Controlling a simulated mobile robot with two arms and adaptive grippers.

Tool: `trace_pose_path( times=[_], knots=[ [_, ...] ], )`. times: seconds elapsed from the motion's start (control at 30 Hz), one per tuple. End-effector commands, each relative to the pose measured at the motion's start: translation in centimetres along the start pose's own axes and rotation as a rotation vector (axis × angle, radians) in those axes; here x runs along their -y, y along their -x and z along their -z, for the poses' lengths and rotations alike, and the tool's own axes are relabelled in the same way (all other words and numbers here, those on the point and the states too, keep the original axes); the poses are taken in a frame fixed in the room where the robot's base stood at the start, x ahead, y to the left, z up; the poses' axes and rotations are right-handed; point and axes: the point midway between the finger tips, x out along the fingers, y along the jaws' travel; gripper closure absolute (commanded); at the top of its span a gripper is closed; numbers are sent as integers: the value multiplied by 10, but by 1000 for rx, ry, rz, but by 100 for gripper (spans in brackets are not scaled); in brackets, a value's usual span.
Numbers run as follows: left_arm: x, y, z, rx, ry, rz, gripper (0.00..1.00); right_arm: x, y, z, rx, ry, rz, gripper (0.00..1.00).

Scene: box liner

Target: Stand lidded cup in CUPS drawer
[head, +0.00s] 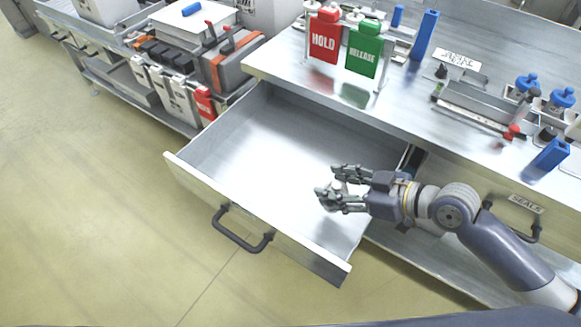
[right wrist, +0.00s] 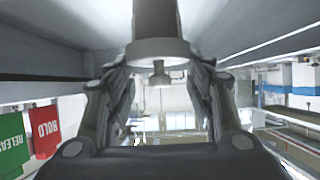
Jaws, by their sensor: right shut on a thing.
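The open drawer (head: 270,150) is pulled out from under the steel bench, with a bare pale floor and a dark front handle. No CUPS label on it is readable. My right gripper (head: 328,182) is over the right part of the drawer, its fingers pointing left. In the right wrist view it is shut on the lidded cup (right wrist: 160,50), a grey round body with a pale lid and small knob, which appears upside down in that picture. In the head view the cup is mostly hidden by the fingers; whether its base touches the drawer floor cannot be told. My left gripper is out of view.
The bench top holds a red HOLD sign (head: 325,37), a green RELEASE sign (head: 364,50), blue-capped containers and a metal tray. A drawer labelled SEALS (head: 525,203) is at the right. A shelf with boxes (head: 183,60) stands at the upper left. The drawer's left part is free.

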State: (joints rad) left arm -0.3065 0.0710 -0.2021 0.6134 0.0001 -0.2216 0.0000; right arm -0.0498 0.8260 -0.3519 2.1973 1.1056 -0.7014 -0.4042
Motion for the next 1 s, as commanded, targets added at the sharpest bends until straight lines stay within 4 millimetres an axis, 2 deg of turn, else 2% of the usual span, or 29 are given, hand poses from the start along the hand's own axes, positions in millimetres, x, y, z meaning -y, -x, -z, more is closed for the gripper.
trace_pose_path(
  times=[0.03,0.5,0.7,0.83,1.0],
  knots=[
    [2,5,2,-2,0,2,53,0,-7,10,-10,-1,0,76],
    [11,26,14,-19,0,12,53,-4,-98,49,-6,-1,2,76],
    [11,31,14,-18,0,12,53,-6,-128,60,-4,1,1,76],
    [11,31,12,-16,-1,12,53,-6,-135,59,-1,1,2,76],
    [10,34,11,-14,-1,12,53,-6,-146,38,1,-2,2,76]
  ],
)
